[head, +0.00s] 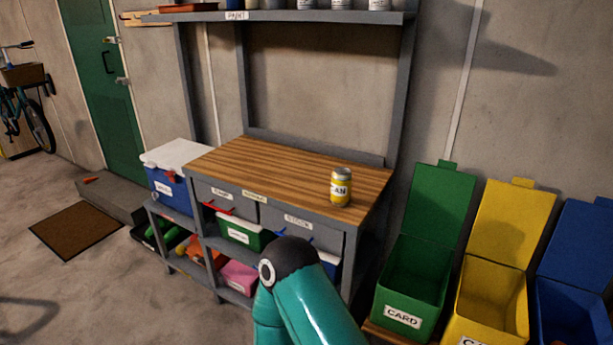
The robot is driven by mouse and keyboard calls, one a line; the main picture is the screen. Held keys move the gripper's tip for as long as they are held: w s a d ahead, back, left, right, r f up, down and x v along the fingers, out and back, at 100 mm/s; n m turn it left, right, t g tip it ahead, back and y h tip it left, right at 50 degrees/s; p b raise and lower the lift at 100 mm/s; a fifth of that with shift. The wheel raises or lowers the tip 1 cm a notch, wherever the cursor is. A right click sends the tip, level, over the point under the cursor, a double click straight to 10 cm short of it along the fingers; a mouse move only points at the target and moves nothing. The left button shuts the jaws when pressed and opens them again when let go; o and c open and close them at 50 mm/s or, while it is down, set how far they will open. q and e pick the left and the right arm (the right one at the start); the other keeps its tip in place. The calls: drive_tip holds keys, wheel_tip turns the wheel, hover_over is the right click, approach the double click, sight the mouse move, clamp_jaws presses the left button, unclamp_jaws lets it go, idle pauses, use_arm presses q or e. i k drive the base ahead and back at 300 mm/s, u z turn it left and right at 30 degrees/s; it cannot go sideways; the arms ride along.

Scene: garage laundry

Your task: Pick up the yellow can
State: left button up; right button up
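The yellow can (340,188) stands upright on the wooden top of the workbench (270,172), toward its right front corner. It has a white label band and a metal top. Part of one of my teal arms, with a black joint, rises from the bottom middle of the head view, in front of the bench and below the can. It is apart from the can in the picture. Neither of my grippers shows in this view.
Open lidded bins stand at the right: green (410,285), yellow (492,295) and blue (575,305). A cooler (170,185) stands left of the bench. A shelf (290,16) with paint cans hangs above.

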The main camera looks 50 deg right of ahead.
sight(341, 183)
drive_tip(key=z, duration=0.45)
drive_tip(key=i, duration=1.2)
drive_tip(key=z, duration=1)
drive_tip(key=i, duration=0.2)
drive_tip(key=z, duration=0.05)
drive_tip(key=k, duration=0.75)
drive_tip(key=z, duration=0.2)
drive_tip(key=i, duration=0.65)
